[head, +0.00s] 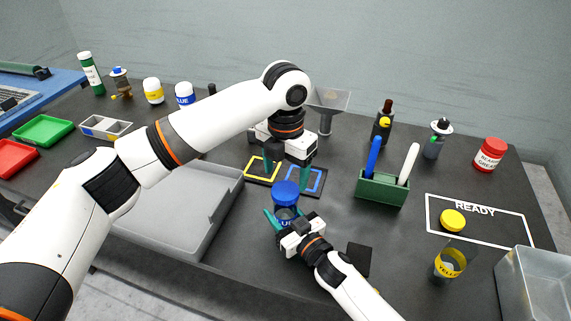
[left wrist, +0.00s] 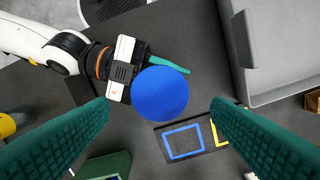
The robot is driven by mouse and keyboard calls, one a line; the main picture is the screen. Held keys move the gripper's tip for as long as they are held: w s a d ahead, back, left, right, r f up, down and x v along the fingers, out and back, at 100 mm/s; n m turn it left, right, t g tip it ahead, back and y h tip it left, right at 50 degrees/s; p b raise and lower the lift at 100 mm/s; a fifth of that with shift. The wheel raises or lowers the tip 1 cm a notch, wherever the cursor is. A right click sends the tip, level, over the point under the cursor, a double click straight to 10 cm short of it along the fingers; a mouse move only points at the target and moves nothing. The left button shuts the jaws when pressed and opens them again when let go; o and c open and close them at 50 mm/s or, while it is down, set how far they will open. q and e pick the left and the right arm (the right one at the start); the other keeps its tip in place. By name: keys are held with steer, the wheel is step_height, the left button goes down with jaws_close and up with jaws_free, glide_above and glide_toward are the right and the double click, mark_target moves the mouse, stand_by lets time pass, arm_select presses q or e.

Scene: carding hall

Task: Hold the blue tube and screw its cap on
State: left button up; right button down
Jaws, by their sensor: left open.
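The blue tube (head: 287,223) is upright in front of me, its body partly hidden by my right gripper. My right gripper (head: 284,220) is shut on it from the front. The blue cap (head: 286,190) sits at the tube's top; whether it is threaded on I cannot tell. In the left wrist view the cap (left wrist: 160,93) is a round blue disc between my fingers, and a teal finger of my right gripper shows beside it. My left gripper (head: 287,178) is open and empty, pointing down above the cap, its fingers apart on both sides.
A mat with yellow and blue squares (head: 262,170) lies behind the tube. A green holder (head: 381,191) with blue and white pens stands right. The READY frame (head: 475,208) has a yellow cap (head: 452,220); a yellow tube (head: 449,265) stands near its front. A grey tray (head: 150,235) lies left.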

arm_select(q)
steer(key=n, duration=0.6)
steer(key=shift+r+n, duration=0.25)
steer(key=shift+n, duration=0.15)
steer(key=n, duration=0.4)
steer(key=shift+r, duration=0.15)
steer(key=n, duration=0.5)
steer(key=shift+r, duration=0.1)
steer(key=n, duration=0.7)
steer(key=shift+r, duration=0.2)
steer(key=n, duration=0.7)
steer(key=shift+r, duration=0.25)
steer(key=n, duration=0.4)
steer(key=shift+r+n, duration=0.15)
steer(key=shift+n, duration=0.25)
steer(key=n, duration=0.4)
steer(key=shift+r, duration=0.1)
steer(key=n, duration=0.5)
steer(key=shift+r+n, duration=0.15)
steer(key=shift+n, duration=0.25)
